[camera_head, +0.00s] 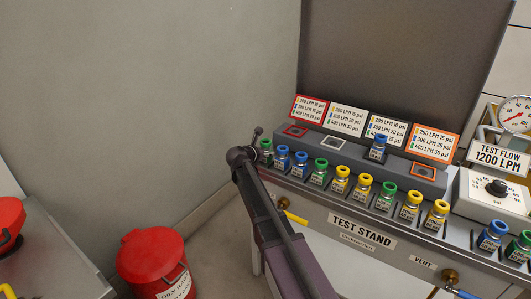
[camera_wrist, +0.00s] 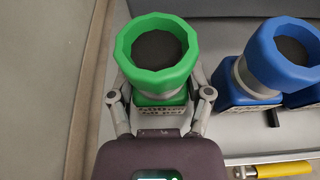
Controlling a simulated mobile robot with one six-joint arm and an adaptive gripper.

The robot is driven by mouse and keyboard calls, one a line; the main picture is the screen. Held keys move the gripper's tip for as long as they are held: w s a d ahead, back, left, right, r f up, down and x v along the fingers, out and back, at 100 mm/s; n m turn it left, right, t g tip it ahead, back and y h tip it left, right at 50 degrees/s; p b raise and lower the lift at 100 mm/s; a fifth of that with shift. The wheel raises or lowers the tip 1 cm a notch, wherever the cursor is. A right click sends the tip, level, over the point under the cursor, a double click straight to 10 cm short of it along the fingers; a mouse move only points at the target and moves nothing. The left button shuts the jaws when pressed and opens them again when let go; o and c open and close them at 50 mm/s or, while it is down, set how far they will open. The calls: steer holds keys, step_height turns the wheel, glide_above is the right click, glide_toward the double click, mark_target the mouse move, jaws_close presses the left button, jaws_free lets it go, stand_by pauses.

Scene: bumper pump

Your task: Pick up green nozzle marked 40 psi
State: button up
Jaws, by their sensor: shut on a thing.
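A green nozzle (camera_wrist: 156,55) with a ring-shaped top and a square base fills the upper middle of the wrist view. My gripper (camera_wrist: 161,97) is shut on it, one finger on each side of its base. In the head view this green nozzle (camera_head: 265,146) is at the left end of the front row, beside the end of my arm. Other green nozzles stand further right, one in the middle (camera_head: 318,168) and one beyond it (camera_head: 387,191).
A blue nozzle (camera_wrist: 274,60) stands close on the right of the held one. Blue and yellow nozzles fill the row on the test stand (camera_head: 361,231). A blue nozzle (camera_head: 378,145) sits on the raised shelf. A red bin (camera_head: 155,262) is on the floor at left.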

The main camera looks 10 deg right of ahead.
steer(key=shift+r+p, duration=4.75)
steer(key=shift+r, duration=0.15)
steer(key=shift+r, duration=0.1)
